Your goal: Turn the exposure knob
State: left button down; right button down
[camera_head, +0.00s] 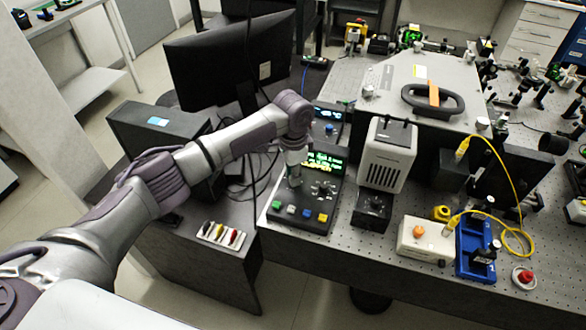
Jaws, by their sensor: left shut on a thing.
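A black control box (302,216) with a lit green display (325,163) stands near the front left edge of the optical bench. A dark knob with dial marks (322,188) shows on its right side. Colored buttons line its front. My left arm reaches in from the left, and my left gripper (294,181) points down onto the left part of the box's panel, left of that knob. It is shut on a knob there, which the fingers mostly hide. I cannot read which label it carries. My right gripper is out of view.
A white lamp housing (386,160) stands right of the box, with a small black unit (372,209) before it. A second small display unit (328,121) sits behind. A monitor (232,60) stands behind my arm. A white box (424,240) and blue holder (477,248) are farther right.

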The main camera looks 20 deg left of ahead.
pick_arm(q)
jog(key=n+p, duration=0.2)
jog(key=p, duration=0.1)
jog(key=n+p, duration=0.1)
jog(key=n, duration=0.1)
jog(key=shift+r, duration=0.25)
jog(key=shift+f+n+p, duration=0.1)
jog(key=shift+n+p, duration=1.2)
jog(key=shift+n, duration=0.1)
jog(key=shift+w, duration=0.1)
jog(key=c, duration=1)
grip_release()
jog(key=shift+f, duration=0.1)
notch_tip(320, 180, up, 12)
